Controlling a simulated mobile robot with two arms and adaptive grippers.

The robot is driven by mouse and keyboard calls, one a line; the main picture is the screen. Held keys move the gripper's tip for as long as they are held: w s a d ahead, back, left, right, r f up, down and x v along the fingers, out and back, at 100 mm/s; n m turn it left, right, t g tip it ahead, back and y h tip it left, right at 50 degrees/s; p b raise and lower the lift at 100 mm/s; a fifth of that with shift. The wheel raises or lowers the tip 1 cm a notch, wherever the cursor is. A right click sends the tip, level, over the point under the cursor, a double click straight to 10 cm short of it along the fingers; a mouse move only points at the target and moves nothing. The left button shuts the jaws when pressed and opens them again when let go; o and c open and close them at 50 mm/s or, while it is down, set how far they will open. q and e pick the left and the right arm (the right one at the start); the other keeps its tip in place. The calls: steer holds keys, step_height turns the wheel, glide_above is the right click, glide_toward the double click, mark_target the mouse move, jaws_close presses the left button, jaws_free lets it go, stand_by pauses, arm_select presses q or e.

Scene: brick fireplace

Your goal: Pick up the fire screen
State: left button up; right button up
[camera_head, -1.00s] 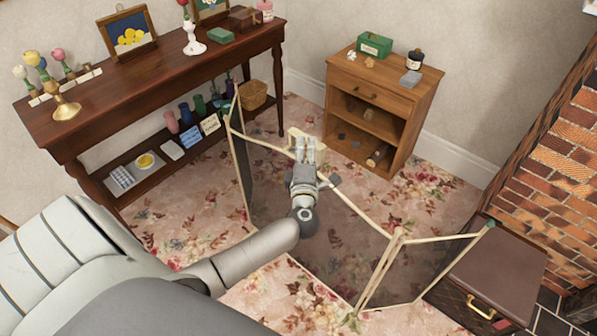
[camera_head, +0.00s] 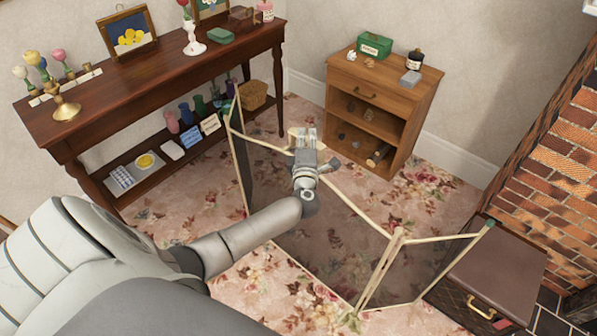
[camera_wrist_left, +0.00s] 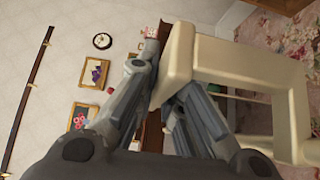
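The fire screen (camera_head: 330,242) stands unfolded on the floral carpet, with dark mesh panels and a cream frame. Its cream handle (camera_wrist_left: 188,60) is large and close in the left wrist view. My left gripper (camera_head: 306,134) is at this handle, at the top of the middle panel. In the left wrist view its fingers (camera_wrist_left: 158,82) draw together with a bar of the handle between them, so it looks shut on the handle. The far finger's tip is hidden behind the handle. My right gripper is not in view.
A dark wooden console table (camera_head: 150,72) with vases and frames stands behind the screen on the left. A small wooden cabinet (camera_head: 415,90) stands behind it. A brown chest (camera_head: 503,262) is close to the screen's right panel, beside the brick fireplace (camera_head: 555,165).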

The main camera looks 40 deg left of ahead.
arm_select(q)
jaws_close()
steer(key=shift+w+r, duration=0.1)
steer(key=shift+r, duration=0.1)
steer(key=shift+r, duration=0.55)
step_height(320, 180, up, 2)
steer(key=shift+w+r+p, duration=0.1)
steer(key=shift+p, duration=0.35)
steer(key=s+d+r+p, duration=0.2)
steer(key=s+r, duration=0.7)
steer(key=s, duration=0.5)
steer(key=shift+d+r, duration=0.2)
steer(key=shift+r, duration=0.2)
steer(key=shift+p, duration=0.3)
